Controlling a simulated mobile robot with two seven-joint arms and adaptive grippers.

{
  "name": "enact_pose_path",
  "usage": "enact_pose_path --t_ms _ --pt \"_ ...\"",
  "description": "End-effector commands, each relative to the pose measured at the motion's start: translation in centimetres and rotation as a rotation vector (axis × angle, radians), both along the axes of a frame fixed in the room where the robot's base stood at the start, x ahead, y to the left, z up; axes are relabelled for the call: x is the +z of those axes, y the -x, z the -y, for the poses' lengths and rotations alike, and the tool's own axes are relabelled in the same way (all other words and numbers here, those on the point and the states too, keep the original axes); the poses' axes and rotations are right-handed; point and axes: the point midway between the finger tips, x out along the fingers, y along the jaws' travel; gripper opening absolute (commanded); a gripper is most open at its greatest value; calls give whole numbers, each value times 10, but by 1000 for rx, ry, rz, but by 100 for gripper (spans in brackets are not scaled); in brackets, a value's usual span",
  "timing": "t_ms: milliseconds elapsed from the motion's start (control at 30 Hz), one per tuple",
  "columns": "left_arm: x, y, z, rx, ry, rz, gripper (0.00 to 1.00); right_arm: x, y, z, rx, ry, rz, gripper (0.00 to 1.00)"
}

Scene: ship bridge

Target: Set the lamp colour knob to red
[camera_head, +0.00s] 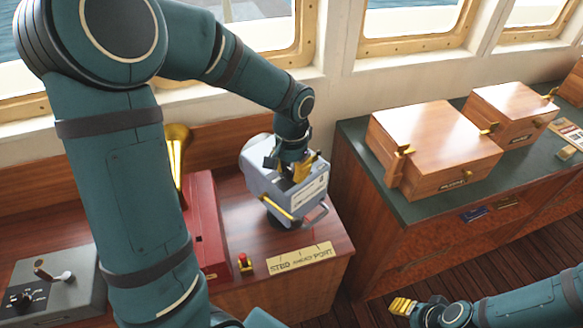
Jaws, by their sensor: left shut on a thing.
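The grey lamp (272,186) stands on the wooden console in the middle of the view, with a yellow handle bar (277,208) along its lower front. My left gripper (304,172) comes down onto the lamp's top from above. Its yellow fingertips are shut on a small part there, which I take to be the colour knob. The fingers hide the knob, so I cannot read its setting. My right gripper (403,305) is low at the right, over the floor, away from the lamp. Its finger gap cannot be made out.
A brass sign (300,258) and a small red-topped switch (244,262) are in front of the lamp. A red box (205,225) stands to its left. A grey lever box (55,285) is at far left. Wooden boxes (437,143) stand on the green-topped cabinet (362,150) at right.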

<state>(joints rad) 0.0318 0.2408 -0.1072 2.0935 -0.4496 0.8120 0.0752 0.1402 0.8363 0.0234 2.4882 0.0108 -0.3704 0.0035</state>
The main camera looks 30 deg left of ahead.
Motion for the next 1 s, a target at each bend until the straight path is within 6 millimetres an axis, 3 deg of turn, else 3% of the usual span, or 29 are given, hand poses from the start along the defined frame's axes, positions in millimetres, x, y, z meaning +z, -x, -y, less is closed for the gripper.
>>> enact_pose_path --t_ms 400,900,933,1000 --pt "0 0 0 -167 0 1 0 4 0 0 0 -1 0 47" --pt "0 0 0 -185 0 1 0 4 0 0 0 -1 0 47" --pt "0 0 0 -184 0 1 33 4 0 0 0 -1 0 47" --pt "0 0 0 -184 0 1 57 4 0 0 0 -1 0 47"
